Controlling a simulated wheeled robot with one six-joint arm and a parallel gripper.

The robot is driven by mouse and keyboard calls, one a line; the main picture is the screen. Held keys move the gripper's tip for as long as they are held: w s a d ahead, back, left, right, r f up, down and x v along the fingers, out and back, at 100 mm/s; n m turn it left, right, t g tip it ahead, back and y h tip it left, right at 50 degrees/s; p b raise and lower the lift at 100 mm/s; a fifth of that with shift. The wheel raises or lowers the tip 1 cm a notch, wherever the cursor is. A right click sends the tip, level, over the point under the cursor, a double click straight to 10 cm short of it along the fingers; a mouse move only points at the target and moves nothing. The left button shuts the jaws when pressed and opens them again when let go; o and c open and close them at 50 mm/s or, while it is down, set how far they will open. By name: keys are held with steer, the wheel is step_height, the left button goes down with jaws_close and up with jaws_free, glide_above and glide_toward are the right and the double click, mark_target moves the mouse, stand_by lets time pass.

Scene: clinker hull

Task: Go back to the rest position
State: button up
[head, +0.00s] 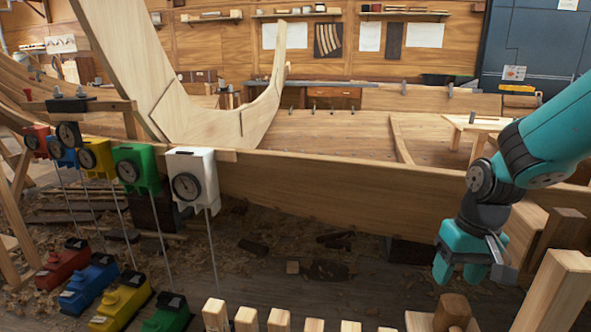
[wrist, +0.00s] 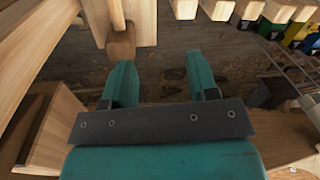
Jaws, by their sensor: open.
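My gripper (head: 460,266) hangs from my teal arm at the right of the head view, its fingers pointing down. In the wrist view my gripper (wrist: 160,80) shows two teal fingers spread apart with nothing between them. A rounded wooden knob (wrist: 121,42) on a wooden block lies just beyond the left finger there. The same knob (head: 452,311) shows at the bottom right of the head view, below the gripper. I cannot tell whether a finger touches it.
The planked hull (head: 330,190) runs behind the gripper. White (head: 192,180) and coloured dial boxes hang at left above coloured weights (head: 120,303). Wooden posts (head: 557,290) stand close at right, and a row of pegs (head: 246,318) lines the bottom. Shavings litter the floor.

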steer(key=s+a+r+n+y, duration=0.2)
steer(key=s+a+r+n, duration=0.25)
steer(key=s+a, duration=0.45)
steer(key=s+a+r+n+y, duration=0.1)
steer(key=s+a+r+n, duration=0.35)
steer(key=s+a, duration=0.45)
step_height(320, 180, up, 13)
steer(key=m+p, duration=0.1)
steer(key=p, duration=1.1)
steer(key=shift+w+d, duration=0.15)
steer(key=shift+d, duration=0.2)
steer(key=shift+f, duration=0.1)
